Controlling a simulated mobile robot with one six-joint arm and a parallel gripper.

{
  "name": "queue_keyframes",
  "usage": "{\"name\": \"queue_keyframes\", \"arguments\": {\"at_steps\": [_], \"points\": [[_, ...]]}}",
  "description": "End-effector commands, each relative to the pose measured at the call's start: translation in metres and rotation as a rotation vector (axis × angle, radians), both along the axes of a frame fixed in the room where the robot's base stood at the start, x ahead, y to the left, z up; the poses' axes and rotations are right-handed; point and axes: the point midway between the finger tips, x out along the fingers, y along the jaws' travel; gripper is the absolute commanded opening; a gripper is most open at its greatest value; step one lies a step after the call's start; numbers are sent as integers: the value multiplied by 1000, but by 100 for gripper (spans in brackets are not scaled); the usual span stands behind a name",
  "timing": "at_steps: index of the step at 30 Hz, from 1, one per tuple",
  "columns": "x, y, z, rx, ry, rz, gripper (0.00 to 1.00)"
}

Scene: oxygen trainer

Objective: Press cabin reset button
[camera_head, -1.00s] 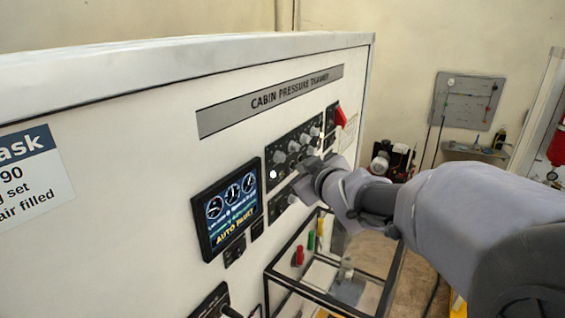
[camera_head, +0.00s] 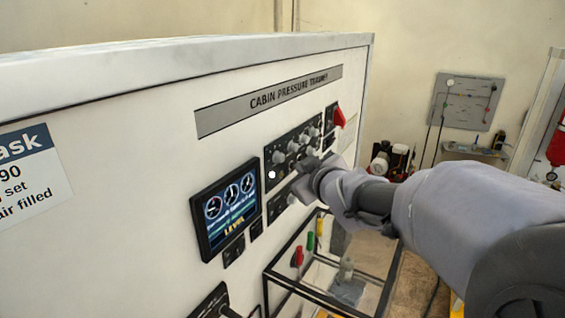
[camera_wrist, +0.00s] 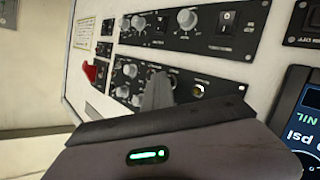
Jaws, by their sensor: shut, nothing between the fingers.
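A round pale button (camera_head: 272,174) sits at the lower left corner of the upper knob panel (camera_head: 280,170), beside the display. In the wrist view it shows as a light round button (camera_wrist: 198,89) at the panel's end. I cannot read its label. My gripper (camera_head: 303,168) is shut and empty, in front of the panel and right of the button. In the wrist view the shut fingers (camera_wrist: 157,92) lie left of the button, over part of the knobs. Whether they touch the panel cannot be told.
The display (camera_head: 226,208) shows dials and yellow text that seems to read LEVEL. A red lever (camera_head: 340,117) is at the panel's upper right. A second switch panel (camera_wrist: 220,28) is near. A black frame (camera_head: 325,290) with coloured handles stands below my arm.

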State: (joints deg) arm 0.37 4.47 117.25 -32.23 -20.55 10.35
Motion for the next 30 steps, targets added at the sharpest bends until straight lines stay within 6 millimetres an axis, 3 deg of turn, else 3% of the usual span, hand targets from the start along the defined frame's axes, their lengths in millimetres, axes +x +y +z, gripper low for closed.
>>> {"name": "queue_keyframes", "arguments": {"at_steps": [17,30], "points": [[-10,-14,0,-1,2,-1,0],[-35,-49,1,0,1,-2,0]]}}
